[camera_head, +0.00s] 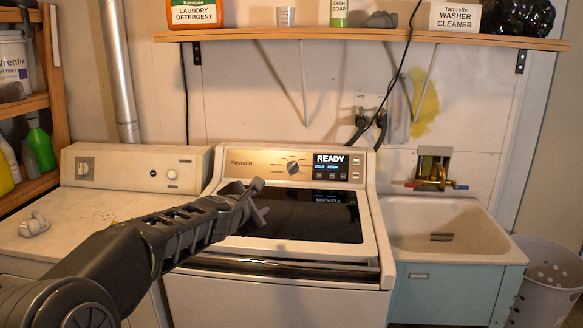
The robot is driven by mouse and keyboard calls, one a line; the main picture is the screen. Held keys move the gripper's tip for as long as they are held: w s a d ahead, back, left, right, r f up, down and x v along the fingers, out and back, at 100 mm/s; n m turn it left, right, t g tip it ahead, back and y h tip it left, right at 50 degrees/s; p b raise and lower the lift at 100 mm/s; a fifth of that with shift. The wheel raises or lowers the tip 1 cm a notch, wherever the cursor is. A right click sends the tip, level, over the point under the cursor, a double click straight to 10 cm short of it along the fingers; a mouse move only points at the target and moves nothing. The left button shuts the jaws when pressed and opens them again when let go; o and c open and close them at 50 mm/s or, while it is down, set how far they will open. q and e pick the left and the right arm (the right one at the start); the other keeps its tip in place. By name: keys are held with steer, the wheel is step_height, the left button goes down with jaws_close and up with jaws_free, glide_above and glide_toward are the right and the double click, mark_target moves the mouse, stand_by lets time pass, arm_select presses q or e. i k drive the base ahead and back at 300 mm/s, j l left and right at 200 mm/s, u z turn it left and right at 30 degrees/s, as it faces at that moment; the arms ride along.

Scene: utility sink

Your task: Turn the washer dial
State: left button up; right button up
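The washer (278,285) stands in the middle with a dark glass lid. Its dial (292,167) is a round silver knob on the gold-toned control panel, just left of a display (330,165) that reads "READY". My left gripper (263,199) reaches in from the left over the washer's lid. It is below and left of the dial, apart from it. Its two fingers look spread, with nothing between them. The dial is in clear view. My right gripper is not in view.
A second white machine (90,210) stands at left with a small pale object (34,225) on top. A utility sink (440,225) is at right, beside a laundry basket (548,280). A wooden shelf (350,39) with bottles and boxes hangs above.

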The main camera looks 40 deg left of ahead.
mark_target(293, 166)
steer(key=i+j, duration=1.1)
steer(key=i, duration=0.2)
